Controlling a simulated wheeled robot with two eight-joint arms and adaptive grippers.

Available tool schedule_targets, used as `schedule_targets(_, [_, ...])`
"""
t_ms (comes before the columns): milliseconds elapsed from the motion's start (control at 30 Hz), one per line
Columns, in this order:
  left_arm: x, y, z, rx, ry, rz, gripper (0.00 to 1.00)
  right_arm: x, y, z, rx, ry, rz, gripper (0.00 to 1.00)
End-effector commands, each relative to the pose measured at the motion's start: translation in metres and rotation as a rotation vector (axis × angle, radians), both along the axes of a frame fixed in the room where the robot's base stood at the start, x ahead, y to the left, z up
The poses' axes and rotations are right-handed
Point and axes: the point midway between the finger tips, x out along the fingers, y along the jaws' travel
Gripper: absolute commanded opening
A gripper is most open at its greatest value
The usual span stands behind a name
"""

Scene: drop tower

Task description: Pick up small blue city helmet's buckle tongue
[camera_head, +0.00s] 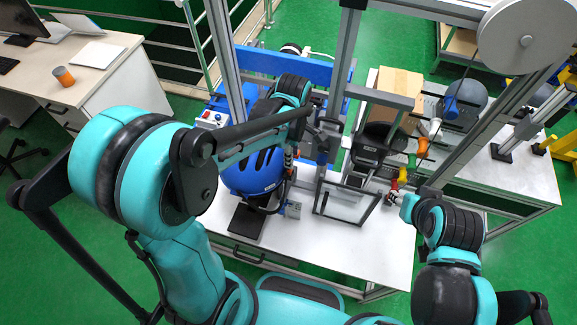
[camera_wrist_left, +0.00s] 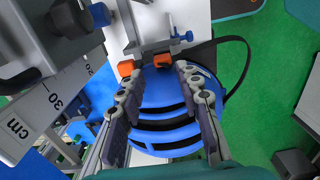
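The blue helmet (camera_head: 252,174) sits on a dark stand at the left of the white bench. It fills the middle of the left wrist view (camera_wrist_left: 160,112), with a dark strap (camera_wrist_left: 246,62) looping off its right side. I cannot make out the buckle tongue for certain. My left gripper (camera_head: 289,165) points down beside the helmet's right side. In the left wrist view, its two grey fingers (camera_wrist_left: 156,76) are spread apart, over the helmet, with nothing seen held between them. My right gripper (camera_head: 393,197) is at the bench's right part; its fingers are too small to read.
Two orange pads (camera_wrist_left: 162,60) on a metal fixture lie just beyond the left fingertips. A clear framed panel (camera_head: 346,203) stands mid-bench. Metal posts of the tower frame (camera_head: 345,60) rise close to my left arm. A dark blue ball-shaped object (camera_head: 466,98) is at the right back.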

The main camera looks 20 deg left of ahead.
Motion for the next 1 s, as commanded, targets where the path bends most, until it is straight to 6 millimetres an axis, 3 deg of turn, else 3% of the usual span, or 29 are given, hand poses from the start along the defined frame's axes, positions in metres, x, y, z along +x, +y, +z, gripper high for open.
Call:
schedule_targets(433, [-0.003, 0.004, -0.063, 0.000, -0.003, -0.002, 0.34, 0.000, 0.000, -0.014, 0.000, 0.000, 0.000, 0.40])
schedule_targets(733, [-0.004, 0.004, -0.068, 0.000, -0.003, -0.003, 0.34, 0.000, 0.000, -0.014, 0.000, 0.000, 0.000, 0.40])
schedule_targets(767, [-0.004, 0.004, -0.068, 0.000, -0.003, -0.003, 0.32, 0.000, 0.000, -0.014, 0.000, 0.000, 0.000, 0.40])
schedule_targets(833, [-0.004, 0.004, -0.068, 0.000, -0.003, -0.003, 0.14, 0.000, 0.000, -0.014, 0.000, 0.000, 0.000, 0.40])
schedule_targets(1000, [-0.004, 0.004, -0.068, 0.000, -0.003, -0.003, 0.11, 0.000, 0.000, -0.014, 0.000, 0.000, 0.000, 0.40])
